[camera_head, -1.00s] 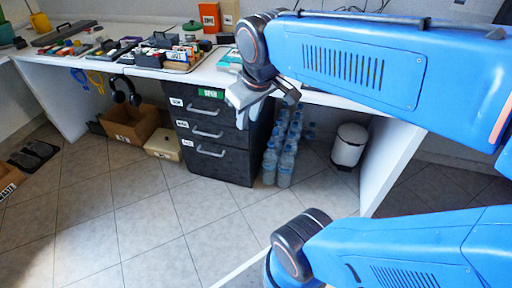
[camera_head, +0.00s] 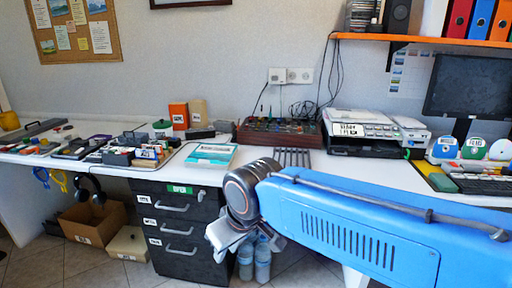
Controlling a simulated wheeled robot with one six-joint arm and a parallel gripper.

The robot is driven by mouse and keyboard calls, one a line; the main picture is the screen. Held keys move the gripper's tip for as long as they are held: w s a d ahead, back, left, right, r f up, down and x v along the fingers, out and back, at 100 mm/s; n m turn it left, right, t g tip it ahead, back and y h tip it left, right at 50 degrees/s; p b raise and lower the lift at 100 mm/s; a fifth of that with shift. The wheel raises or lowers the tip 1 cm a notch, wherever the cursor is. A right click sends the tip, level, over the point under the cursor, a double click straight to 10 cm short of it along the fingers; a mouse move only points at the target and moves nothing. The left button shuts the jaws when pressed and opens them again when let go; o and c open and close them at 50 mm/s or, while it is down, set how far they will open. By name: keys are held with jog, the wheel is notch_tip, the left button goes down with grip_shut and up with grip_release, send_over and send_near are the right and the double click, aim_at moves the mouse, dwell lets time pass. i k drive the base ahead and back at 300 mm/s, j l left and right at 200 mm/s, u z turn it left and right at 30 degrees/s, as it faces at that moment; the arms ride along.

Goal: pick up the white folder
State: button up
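A white upright folder-like object (camera_head: 432,18) stands on the orange shelf at the top right, just left of a red folder (camera_head: 458,18). Its top is cut off by the picture edge. My gripper (camera_head: 228,243) hangs low in front of the desk, beside the dark drawer unit, far below and left of the shelf. Nothing shows in it, but its fingers are seen at an angle and their opening is unclear.
The orange shelf (camera_head: 420,40) also holds blue and orange folders, a speaker (camera_head: 397,16) and stacked discs. Below it stand a monitor (camera_head: 468,85), a printer (camera_head: 362,125) and disc holders. The white desk (camera_head: 290,178) is crowded at left; drawers (camera_head: 178,235) stand beneath it.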

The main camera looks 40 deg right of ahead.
aim_at(335, 113)
jog(key=z, duration=1.9)
